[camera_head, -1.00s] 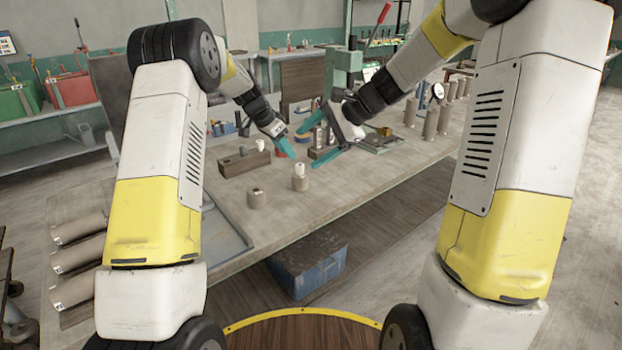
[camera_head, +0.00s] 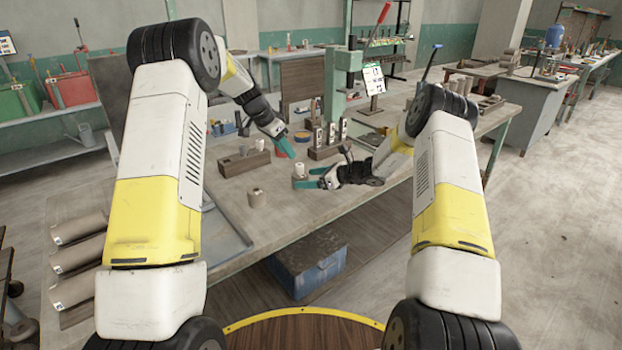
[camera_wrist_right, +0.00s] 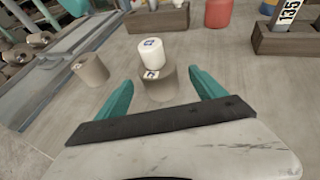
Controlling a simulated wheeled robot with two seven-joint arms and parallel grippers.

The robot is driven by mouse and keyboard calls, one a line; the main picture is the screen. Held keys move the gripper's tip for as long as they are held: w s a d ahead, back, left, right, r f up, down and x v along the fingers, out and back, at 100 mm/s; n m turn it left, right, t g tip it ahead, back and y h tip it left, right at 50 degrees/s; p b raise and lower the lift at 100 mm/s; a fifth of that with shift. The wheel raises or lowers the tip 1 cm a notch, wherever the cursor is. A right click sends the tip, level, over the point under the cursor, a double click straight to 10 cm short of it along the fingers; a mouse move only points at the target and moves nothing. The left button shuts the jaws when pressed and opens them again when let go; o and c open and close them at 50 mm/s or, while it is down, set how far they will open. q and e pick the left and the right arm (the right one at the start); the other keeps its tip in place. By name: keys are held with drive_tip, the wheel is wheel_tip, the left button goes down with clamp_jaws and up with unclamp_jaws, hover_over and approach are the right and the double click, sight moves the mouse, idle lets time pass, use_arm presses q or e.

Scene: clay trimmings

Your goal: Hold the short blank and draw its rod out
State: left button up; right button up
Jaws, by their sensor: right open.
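A short brown cylindrical blank (camera_wrist_right: 158,84) stands upright on the table, with a white rod (camera_wrist_right: 153,51) showing at its top. In the head view the white rod (camera_head: 299,169) is above the brown blank (camera_head: 299,181). My right gripper (camera_head: 309,178) is open and low over the table. In the right wrist view its teal fingers (camera_wrist_right: 162,92) are on either side of the blank, with gaps showing. My left gripper (camera_head: 286,148) hangs higher, behind the blank and above the table. I cannot tell whether its fingers are apart.
Wooden blocks (camera_head: 244,162) and a numbered rack (camera_head: 326,151) stand behind. A green press (camera_head: 337,95) stands at the back. A grey tray edge (camera_head: 226,232) lies at left. The table's front is clear.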

sight(300, 165)
drive_tip(key=shift+x, duration=3.55)
drive_tip(key=c, duration=1.7)
use_arm(q)
drive_tip(key=shift+o, duration=0.3)
drive_tip(key=d+f+n+y, duration=0.1)
drive_tip(key=n, duration=0.1)
drive_tip(key=d+f+n+t, duration=0.1)
drive_tip(key=n, duration=0.1)
drive_tip(key=d+f+n+t+y, duration=0.1)
drive_tip(key=f+n, duration=0.1)
drive_tip(key=shift+w+d+f+n+y, duration=0.1)
drive_tip(key=shift+w+d+n+y, duration=0.1)
drive_tip(key=shift+d+n+y, duration=0.15)
drive_tip(key=shift+w+x, duration=0.15)
drive_tip(key=shift+x, duration=1.15)
drive_tip(key=shift+w+x, duration=0.2)
drive_tip(key=shift+x, duration=1.1)
